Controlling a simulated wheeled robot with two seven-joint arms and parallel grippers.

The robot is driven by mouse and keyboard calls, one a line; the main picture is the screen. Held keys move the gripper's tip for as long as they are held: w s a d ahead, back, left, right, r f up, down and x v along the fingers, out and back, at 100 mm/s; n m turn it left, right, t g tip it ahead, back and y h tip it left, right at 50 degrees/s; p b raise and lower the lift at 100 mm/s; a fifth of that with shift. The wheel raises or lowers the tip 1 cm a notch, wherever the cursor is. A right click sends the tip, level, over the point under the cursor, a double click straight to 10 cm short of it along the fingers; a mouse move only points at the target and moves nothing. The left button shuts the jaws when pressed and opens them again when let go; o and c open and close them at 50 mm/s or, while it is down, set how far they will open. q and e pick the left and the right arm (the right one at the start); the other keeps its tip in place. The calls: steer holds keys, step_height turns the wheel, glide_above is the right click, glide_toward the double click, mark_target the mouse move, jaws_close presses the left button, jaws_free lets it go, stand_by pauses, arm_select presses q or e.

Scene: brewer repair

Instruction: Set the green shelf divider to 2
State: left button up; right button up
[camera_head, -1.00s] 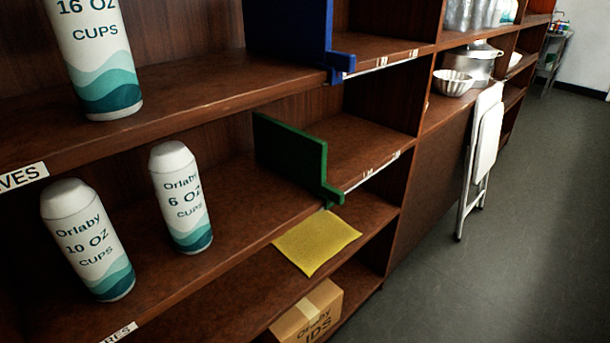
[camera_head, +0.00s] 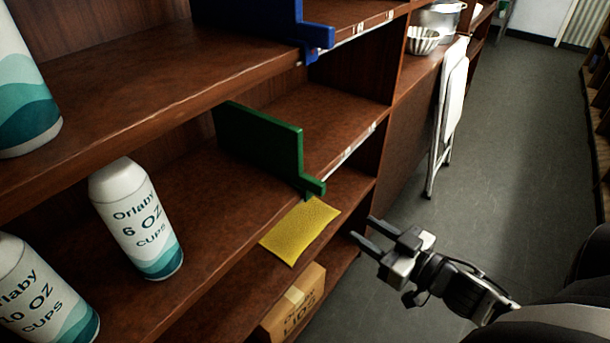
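The green shelf divider (camera_head: 262,142) stands upright on the middle shelf, with a small tab at its front lower corner by the shelf's front edge. A strip with small marks (camera_head: 350,152) runs along that edge to the right of the divider; its numbers are too small to read. My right gripper (camera_head: 361,234) is in front of the shelves, below and to the right of the divider and apart from it. Its two fingers are spread and nothing is between them. My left gripper is not in view.
A blue divider (camera_head: 255,25) stands on the shelf above. A 6 oz cup sleeve (camera_head: 138,220) stands left of the green divider. A yellow cloth (camera_head: 300,231) and a cardboard box (camera_head: 293,304) are below. A folded white chair (camera_head: 447,110) leans at right. The floor (camera_head: 510,130) is open.

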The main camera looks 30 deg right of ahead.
step_height(320, 180, up, 3)
steer(key=d+n+y, duration=0.2)
steer(key=y, duration=0.1)
glide_toward(301, 177)
steer(key=x, duration=0.7)
steer(key=shift+w+d+f, duration=0.25)
steer(key=shift+w+f, duration=0.15)
steer(key=shift+w, duration=0.15)
